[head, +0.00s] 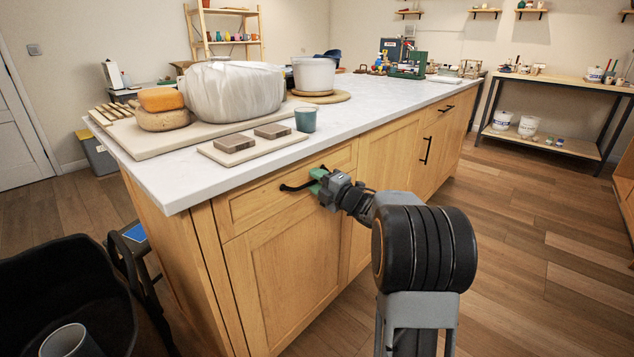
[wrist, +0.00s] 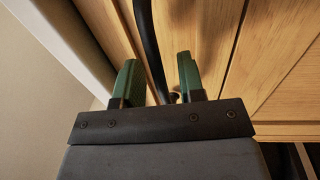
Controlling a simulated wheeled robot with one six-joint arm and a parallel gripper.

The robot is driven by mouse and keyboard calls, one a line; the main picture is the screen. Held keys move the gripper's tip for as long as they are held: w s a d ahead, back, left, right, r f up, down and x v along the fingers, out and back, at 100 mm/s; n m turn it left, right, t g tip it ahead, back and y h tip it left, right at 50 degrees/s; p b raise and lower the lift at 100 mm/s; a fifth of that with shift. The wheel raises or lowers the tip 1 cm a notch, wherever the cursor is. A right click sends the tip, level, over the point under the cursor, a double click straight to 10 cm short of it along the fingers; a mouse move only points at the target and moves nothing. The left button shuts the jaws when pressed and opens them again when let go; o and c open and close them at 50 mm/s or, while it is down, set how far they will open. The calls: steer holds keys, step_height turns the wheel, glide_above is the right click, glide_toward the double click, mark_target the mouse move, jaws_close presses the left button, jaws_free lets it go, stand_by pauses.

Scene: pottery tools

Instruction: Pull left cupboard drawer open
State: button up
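The left cupboard drawer (head: 244,208) is a light wood front under the worktop at the island's near end. It looks closed, its face flush with the frame. Its black bar handle (head: 292,188) sticks out to the left of my gripper (head: 321,182), which hides the handle's right part. In the wrist view, the dark handle (wrist: 147,40) runs between the two green fingers of my gripper (wrist: 157,72). The fingers stand apart, with a visible gap between the handle and the right finger. I cannot tell whether the left finger touches it.
Below the drawer is a cupboard door (head: 290,275). The white worktop (head: 365,108) above holds a board with a covered clay lump (head: 233,90) and a teal cup (head: 306,120). A black bin (head: 60,290) stands at the left. The wooden floor (head: 530,240) at the right is clear.

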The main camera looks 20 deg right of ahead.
jaws_close()
stand_by(0.4)
